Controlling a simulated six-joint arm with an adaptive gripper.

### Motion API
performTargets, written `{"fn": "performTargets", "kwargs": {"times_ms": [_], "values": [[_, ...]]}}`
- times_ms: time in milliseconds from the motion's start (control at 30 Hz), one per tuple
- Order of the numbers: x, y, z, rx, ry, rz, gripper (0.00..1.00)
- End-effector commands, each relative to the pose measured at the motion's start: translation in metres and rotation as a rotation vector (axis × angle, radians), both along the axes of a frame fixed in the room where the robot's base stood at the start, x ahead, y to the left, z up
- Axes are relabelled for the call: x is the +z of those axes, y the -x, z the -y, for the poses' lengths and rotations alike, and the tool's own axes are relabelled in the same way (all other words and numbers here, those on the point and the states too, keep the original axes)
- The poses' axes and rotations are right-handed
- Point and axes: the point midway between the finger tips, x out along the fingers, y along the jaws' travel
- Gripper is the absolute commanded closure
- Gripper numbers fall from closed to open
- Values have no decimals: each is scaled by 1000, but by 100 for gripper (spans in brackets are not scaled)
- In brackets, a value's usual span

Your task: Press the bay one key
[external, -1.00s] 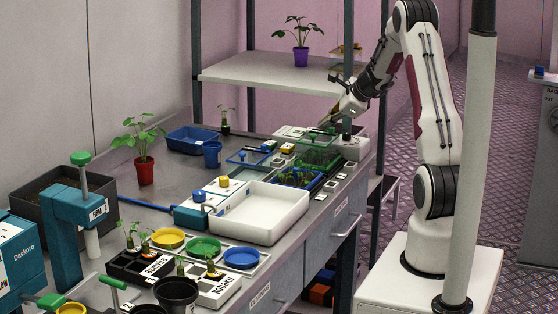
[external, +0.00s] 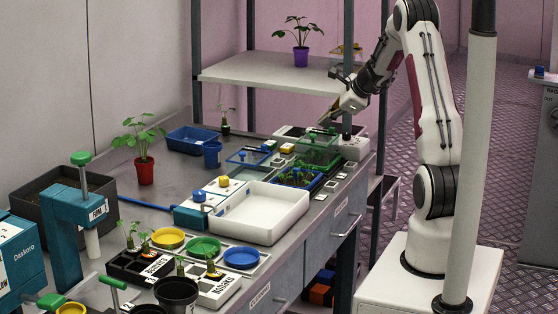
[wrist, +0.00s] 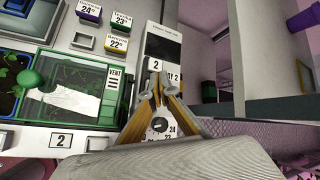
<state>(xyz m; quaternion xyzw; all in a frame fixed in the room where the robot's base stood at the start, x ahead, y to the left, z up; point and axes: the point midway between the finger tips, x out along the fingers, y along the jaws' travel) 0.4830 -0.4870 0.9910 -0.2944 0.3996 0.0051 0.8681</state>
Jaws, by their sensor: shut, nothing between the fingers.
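My gripper (wrist: 155,85) is shut and empty in the wrist view, its two fingertips meeting over a white control panel. A dark display (wrist: 163,44) sits just beyond the tips, with a "2" label below it and a partly covered marking ending in "2" beside the fingers. A round dial (wrist: 160,125) with numbers around it shows between the fingers. I cannot make out a key marked bay one; the fingers cover part of the panel. In the external view my gripper (external: 327,115) is at the far end of the bench, above the bay with the green-framed lid.
A clear lid with a green knob (wrist: 29,79) covers a bay left of my gripper, beside a "VENT" label. Purple, green and yellow tags (wrist: 116,44) stand beyond it. A dark shelf post (external: 347,75) rises near my arm. A white tray (external: 262,237) lies mid-bench.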

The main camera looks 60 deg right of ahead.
Motion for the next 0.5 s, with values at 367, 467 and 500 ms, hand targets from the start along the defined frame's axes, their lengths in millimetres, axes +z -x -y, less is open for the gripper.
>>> {"fn": "performTargets", "kwargs": {"times_ms": [367, 467, 500], "values": [[3, 0, 0, 1, 1, 1, 100], [7, 0, 0, 1, 1, 1, 100], [9, 0, 0, 1, 1, 1, 100]]}}
